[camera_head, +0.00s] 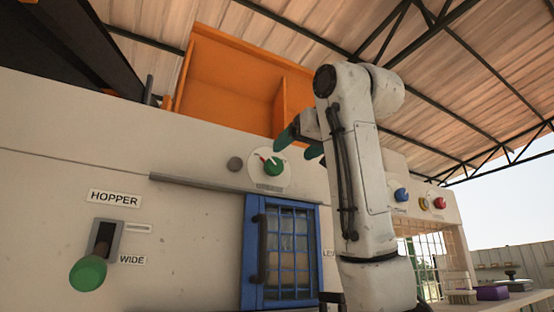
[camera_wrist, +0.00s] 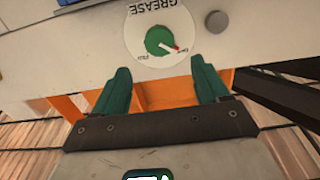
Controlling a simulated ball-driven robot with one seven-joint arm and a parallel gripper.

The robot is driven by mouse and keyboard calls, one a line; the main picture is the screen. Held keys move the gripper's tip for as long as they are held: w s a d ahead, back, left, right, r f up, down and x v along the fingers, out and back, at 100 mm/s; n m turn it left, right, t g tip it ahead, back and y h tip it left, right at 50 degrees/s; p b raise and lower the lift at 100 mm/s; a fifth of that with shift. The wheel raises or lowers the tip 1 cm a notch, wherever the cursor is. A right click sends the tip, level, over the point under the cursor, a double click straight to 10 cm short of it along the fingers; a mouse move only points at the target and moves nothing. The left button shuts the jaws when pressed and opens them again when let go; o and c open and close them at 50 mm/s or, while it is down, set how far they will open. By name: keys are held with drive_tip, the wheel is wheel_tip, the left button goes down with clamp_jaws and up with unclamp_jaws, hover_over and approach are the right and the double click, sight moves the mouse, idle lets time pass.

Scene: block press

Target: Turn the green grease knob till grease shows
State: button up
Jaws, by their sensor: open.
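The green grease knob (camera_head: 274,166) sits on a round white dial plate on the cream machine front, just above the blue door. In the wrist view the knob (camera_wrist: 159,41) shows upside down, with a red-tipped pointer and the word GREASE on the plate (camera_wrist: 146,58). My gripper (camera_head: 299,142) is beside and slightly above the knob in the head view. Its two green fingers also show in the wrist view (camera_wrist: 159,78), spread apart and empty. The knob lies beyond the fingertips, roughly in line with the gap between them, and appears untouched. I see no grease.
A blue barred door (camera_head: 283,250) is below the dial. A green-ended hopper lever (camera_head: 88,273) is at the lower left. An orange hopper (camera_head: 235,85) stands above. Blue (camera_head: 402,195) and red (camera_head: 440,203) buttons are right of my arm. A grey round boss (camera_head: 235,164) sits left of the dial.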

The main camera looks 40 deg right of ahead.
sight(276, 163)
drive_tip(key=p+x, duration=0.3)
drive_tip(key=x, duration=0.5)
drive_tip(key=shift+f, duration=0.1)
drive_tip(key=shift+c, duration=0.5)
drive_tip(key=c, duration=0.9)
